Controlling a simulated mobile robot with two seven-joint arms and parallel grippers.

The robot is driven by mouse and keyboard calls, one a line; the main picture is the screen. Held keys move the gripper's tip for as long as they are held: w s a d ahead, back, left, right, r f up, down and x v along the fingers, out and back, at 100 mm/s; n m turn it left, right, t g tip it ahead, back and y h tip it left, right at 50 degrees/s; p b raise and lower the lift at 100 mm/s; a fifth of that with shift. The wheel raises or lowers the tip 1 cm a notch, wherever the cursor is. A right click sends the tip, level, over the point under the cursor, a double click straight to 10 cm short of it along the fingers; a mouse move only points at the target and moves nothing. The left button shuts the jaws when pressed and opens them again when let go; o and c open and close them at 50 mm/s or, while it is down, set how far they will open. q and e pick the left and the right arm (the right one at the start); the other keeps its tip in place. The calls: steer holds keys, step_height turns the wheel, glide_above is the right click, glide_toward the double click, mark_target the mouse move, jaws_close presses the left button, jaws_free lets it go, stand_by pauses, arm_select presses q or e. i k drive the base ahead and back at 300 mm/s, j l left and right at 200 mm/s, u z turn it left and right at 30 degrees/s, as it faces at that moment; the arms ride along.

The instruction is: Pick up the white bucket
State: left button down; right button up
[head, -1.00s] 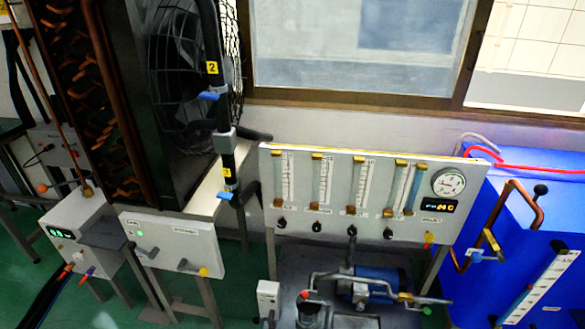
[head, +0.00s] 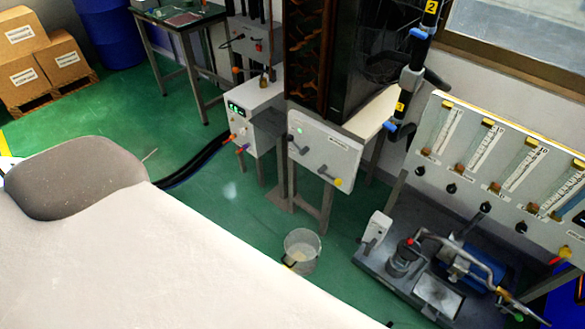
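A whitish, translucent bucket (head: 301,250) stands upright on the green floor near the middle bottom of the head view. It is left of the grey pump base and in front of the white control box's legs. A large pale surface at lower left comes close to the bucket's lower left side; I cannot tell what it is. Neither of my grippers shows in the view.
The grey pump base (head: 425,275) with pipes stands right of the bucket. A white control box (head: 325,152) on legs stands behind it. Cardboard boxes (head: 62,58) and a blue drum (head: 102,32) are at the upper left. Green floor (head: 205,205) is open left of the bucket.

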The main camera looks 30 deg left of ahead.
mark_target(302, 247)
steer(key=k+j+u, duration=0.1)
steer(key=u, duration=0.25)
steer(key=k+j+u, duration=0.15)
steer(key=u, duration=0.2)
steer(key=i+j+z, duration=0.2)
steer(key=i+z, duration=0.3)
steer(key=i+j+z, duration=0.25)
steer(key=z, duration=0.25)
steer(key=i+j+z, duration=0.25)
steer(key=j+z, duration=0.2)
steer(key=i+j, duration=0.05)
